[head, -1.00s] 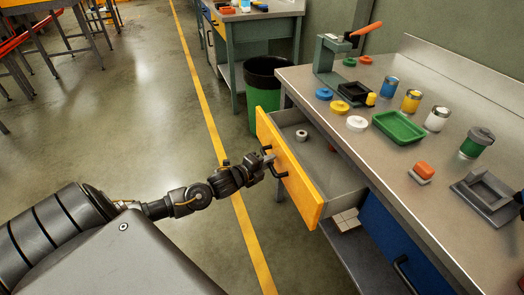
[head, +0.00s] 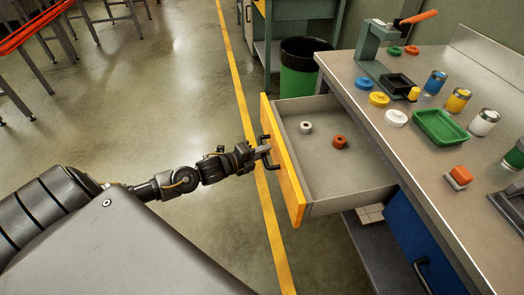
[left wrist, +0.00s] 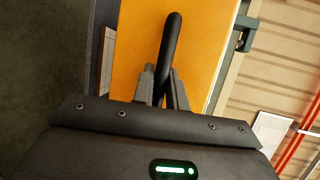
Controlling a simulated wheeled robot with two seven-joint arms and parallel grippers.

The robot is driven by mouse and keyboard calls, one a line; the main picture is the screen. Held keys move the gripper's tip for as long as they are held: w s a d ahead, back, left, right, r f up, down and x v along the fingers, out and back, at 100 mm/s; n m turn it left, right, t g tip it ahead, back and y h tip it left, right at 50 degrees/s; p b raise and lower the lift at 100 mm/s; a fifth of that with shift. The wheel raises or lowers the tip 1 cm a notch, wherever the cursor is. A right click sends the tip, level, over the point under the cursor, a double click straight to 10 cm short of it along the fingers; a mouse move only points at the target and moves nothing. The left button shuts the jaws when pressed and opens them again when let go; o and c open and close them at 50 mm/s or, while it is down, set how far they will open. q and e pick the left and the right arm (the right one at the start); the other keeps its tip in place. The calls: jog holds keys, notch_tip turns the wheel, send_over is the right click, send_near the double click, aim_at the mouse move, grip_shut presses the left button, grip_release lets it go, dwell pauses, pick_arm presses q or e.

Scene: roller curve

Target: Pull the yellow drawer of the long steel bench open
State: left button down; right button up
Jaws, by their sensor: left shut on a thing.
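The yellow drawer (head: 283,165) of the long steel bench (head: 421,165) stands well out from the bench. A white ring-shaped part (head: 306,127) and an orange-brown part (head: 340,142) lie on its grey floor. My left gripper (head: 264,150) is at the drawer's front, shut on the black drawer handle (head: 265,140). In the left wrist view the fingers (left wrist: 163,85) close around the black bar handle (left wrist: 170,45) against the yellow front (left wrist: 200,50). My right gripper is not in view.
A blue drawer (head: 415,240) with a black handle sits shut below the benchtop. A green bin (head: 300,75) stands past the yellow drawer. Pots, discs, a green tray (head: 440,126) and a lever press (head: 373,50) stand on the bench.

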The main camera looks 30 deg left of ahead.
pick_arm(q)
jog(key=c, duration=1.4)
grip_release()
jog(key=v, duration=1.1)
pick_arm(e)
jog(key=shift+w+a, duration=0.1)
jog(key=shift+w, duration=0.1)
pick_arm(q)
jog(key=shift+w+a, duration=0.1)
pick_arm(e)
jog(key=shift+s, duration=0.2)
